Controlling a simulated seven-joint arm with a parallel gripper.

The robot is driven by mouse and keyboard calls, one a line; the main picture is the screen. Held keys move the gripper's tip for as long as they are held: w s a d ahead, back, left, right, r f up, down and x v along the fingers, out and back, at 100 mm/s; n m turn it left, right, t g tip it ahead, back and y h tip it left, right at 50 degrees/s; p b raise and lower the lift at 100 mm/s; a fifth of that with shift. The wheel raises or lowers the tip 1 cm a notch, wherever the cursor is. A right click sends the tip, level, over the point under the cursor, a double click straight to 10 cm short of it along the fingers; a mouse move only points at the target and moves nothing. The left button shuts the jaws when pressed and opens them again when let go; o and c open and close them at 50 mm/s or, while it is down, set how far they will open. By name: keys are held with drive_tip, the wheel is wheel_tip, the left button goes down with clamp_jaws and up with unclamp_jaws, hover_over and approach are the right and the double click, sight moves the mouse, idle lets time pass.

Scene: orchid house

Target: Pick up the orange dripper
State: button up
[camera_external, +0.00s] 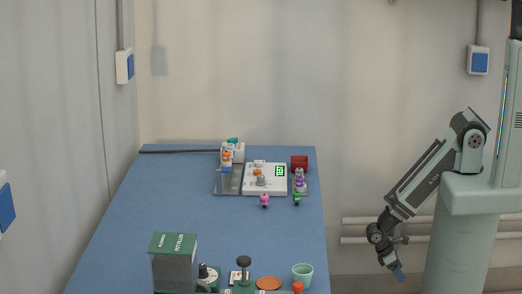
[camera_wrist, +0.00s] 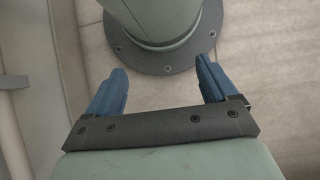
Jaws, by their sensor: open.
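Small orange items show only in the external view, and they are too small for me to tell which is the orange dripper. One orange-and-white item (camera_external: 226,158) stands at the back of the blue table (camera_external: 180,210). Another small orange piece (camera_external: 258,173) is on the white device with a green display (camera_external: 279,183). An orange-red item (camera_external: 297,287) is at the front edge of the picture. My gripper (camera_external: 398,273) hangs low, right of the table and well away from these items. In the wrist view its blue fingers (camera_wrist: 160,72) are apart with nothing between them.
A green-and-grey box (camera_external: 174,262), an orange-brown disc (camera_external: 269,283) and a mint cup (camera_external: 303,273) stand at the front of the table. Pink (camera_external: 264,200) and green (camera_external: 297,199) figures stand near the device. The table's middle is clear.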

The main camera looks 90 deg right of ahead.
drive_tip(key=c, duration=0.5)
